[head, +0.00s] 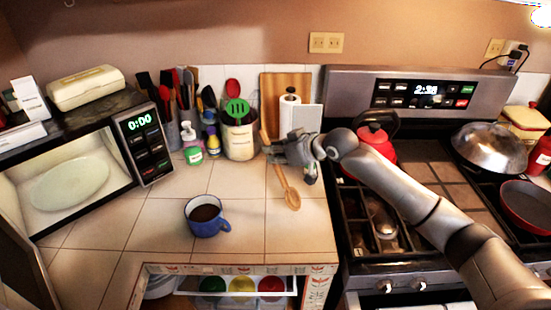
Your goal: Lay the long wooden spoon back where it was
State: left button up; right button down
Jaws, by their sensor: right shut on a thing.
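The long wooden spoon (290,198) is in my right gripper (275,153), over the tiled counter (262,230) left of the stove. Its bowl points down toward the front of the counter, and its handle runs up behind the gripper, which hides the middle of it. My right gripper is shut on the spoon. I cannot tell whether the spoon's bowl touches the tiles. My left gripper is not in view.
A crock (240,140) with a green and a red utensil stands just behind the gripper. A blue mug (207,217) with dark liquid sits front left. A red kettle (376,150) is on the stove. An open microwave (66,185) is at left. Tiles around the mug are clear.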

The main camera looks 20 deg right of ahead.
aim_at(279, 171)
jog(key=shift+w+f, duration=0.3)
jog(key=shift+f, duration=0.1)
notch_tip(279, 171, down, 2)
jog(key=shift+f+p, duration=0.1)
jog(key=shift+p, duration=0.8)
jog(key=shift+f, duration=0.45)
jog(key=shift+f, duration=0.1)
jog(key=c, duration=1.3)
grip_release()
jog(key=shift+c, duration=0.2)
